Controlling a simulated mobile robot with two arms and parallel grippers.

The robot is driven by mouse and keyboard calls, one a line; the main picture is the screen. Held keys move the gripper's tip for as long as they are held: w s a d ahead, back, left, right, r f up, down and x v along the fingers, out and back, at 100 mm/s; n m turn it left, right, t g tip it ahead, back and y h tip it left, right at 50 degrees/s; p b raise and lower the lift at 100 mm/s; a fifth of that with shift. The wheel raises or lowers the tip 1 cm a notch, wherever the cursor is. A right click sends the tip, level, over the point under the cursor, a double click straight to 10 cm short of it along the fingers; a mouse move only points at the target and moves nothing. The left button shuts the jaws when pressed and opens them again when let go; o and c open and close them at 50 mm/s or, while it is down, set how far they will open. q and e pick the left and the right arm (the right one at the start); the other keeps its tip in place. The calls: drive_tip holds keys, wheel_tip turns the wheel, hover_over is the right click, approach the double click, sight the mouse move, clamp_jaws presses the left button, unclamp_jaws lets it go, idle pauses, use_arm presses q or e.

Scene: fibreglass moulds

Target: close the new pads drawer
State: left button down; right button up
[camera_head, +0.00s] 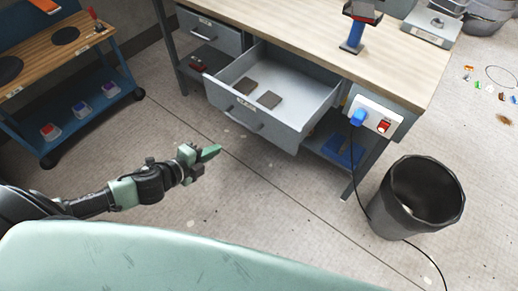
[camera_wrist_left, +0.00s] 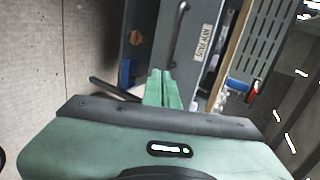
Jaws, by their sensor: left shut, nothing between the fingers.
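The new pads drawer (camera_head: 262,112) is grey and pulled well out of the bench in the head view. Two dark flat pads lie inside it. Its front has a bar handle (camera_head: 245,120) and a small label. In the left wrist view the drawer front (camera_wrist_left: 196,68) shows sideways, with the handle (camera_wrist_left: 178,35) and a label reading NEW PADS (camera_wrist_left: 202,42). My left gripper (camera_head: 214,151) is shut and empty, in front of the drawer and apart from it in the head view. Its green fingers (camera_wrist_left: 162,82) point toward the drawer front. My right gripper is out of view.
The wooden-topped bench (camera_head: 300,30) has another drawer (camera_head: 208,34) at its left. A socket panel (camera_head: 376,116) with a blue plug and cable is at the right. A dark bin (camera_head: 390,215) stands right of the bench. A blue cart (camera_head: 85,95) is at left. The floor between is clear.

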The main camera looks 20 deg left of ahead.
use_arm(q)
drive_tip(key=d+r+p+x, duration=0.1)
drive_tip(key=x, duration=1.3)
drive_tip(key=shift+w+r+p, duration=0.25)
drive_tip(key=shift+p, duration=0.15)
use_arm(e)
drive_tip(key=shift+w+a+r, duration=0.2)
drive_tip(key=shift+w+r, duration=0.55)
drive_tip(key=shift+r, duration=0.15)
use_arm(q)
drive_tip(key=shift+d, duration=0.1)
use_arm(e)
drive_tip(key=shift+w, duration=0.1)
